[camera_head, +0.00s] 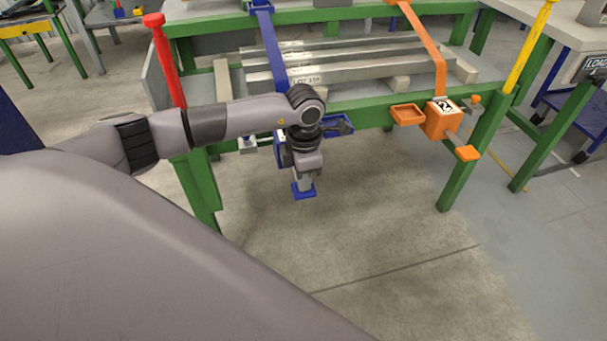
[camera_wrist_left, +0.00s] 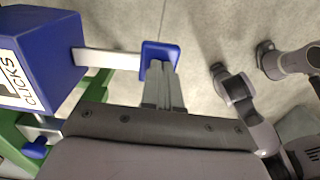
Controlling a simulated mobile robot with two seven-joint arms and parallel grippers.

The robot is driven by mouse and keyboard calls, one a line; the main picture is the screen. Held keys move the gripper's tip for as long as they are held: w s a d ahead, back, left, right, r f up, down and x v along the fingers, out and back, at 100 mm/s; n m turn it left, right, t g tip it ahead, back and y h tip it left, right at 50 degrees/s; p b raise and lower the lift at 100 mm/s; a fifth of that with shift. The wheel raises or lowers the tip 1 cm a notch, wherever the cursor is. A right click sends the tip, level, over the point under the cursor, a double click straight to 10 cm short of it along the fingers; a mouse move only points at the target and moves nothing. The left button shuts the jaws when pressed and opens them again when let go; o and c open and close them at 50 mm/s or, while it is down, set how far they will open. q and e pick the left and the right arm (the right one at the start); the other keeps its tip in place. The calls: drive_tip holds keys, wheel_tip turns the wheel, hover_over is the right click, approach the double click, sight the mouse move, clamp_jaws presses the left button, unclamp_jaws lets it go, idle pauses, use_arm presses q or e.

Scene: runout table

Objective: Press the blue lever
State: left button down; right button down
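The blue lever is a blue square pad (camera_wrist_left: 160,52) on a flat silver arm that comes out of a blue box (camera_wrist_left: 40,58) marked "CLICKS". In the head view the lever's pad (camera_head: 303,191) hangs in front of the table's near side, below the blue strap, and most of the box is hidden behind my arm. My left gripper (camera_head: 304,176) points down just over the pad. In the left wrist view its fingers (camera_wrist_left: 164,82) lie together, empty, with their tips at the pad's edge. I cannot tell whether they touch it. My right gripper is not seen.
Metal bars (camera_head: 350,60) lie strapped on the green-framed table. An orange box (camera_head: 442,120) with orange paddles hangs to the right. A red post (camera_head: 164,60) and a yellow post (camera_head: 530,45) stand at the table's ends. The floor in front is clear.

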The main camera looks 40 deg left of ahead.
sight(303, 196)
use_arm(q)
drive_tip(key=shift+s+d+f+b, duration=0.15)
drive_tip(key=shift+f+b, duration=0.45)
drive_tip(key=shift+f, duration=0.95)
drive_tip(key=shift+f+b, duration=0.35)
drive_tip(key=shift+f, duration=0.65)
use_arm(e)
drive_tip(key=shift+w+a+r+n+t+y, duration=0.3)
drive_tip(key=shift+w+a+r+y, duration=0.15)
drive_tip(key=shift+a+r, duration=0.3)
use_arm(q)
drive_tip(key=shift+f, duration=0.1)
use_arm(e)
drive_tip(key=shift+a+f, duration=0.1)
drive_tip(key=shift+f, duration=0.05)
